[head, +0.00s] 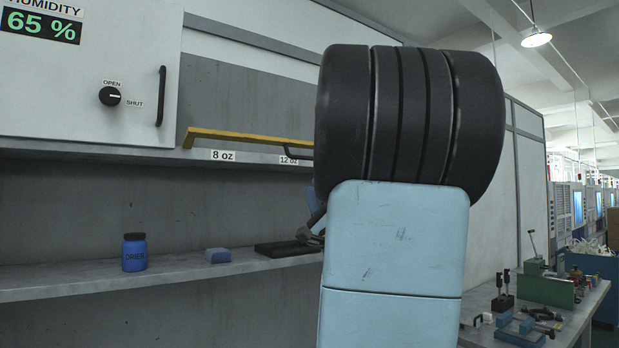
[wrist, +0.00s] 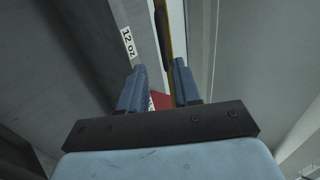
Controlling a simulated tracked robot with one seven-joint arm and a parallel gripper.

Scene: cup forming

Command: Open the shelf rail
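The shelf rail (head: 250,139) is a yellow bar along the front of the upper shelf, above the "8 oz" and "12 oz" labels. Its right end is hidden behind my arm in the head view. In the wrist view the rail (wrist: 170,35) shows as a thin yellow strip running down toward the gap between my fingers, close to the right one. My gripper (wrist: 157,70) has its two blue fingers apart, close to the shelf front by the "12 oz" label. I cannot tell whether a finger touches the rail. In the head view my gripper is mostly hidden behind my arm.
A lower shelf holds a blue jar (head: 134,252), a small blue block (head: 218,255) and a dark flat tray (head: 287,249). A white cabinet door (head: 60,75) with a knob and handle is at upper left. A bench (head: 535,325) with tools stands at right. Something red (wrist: 160,101) shows between my fingers.

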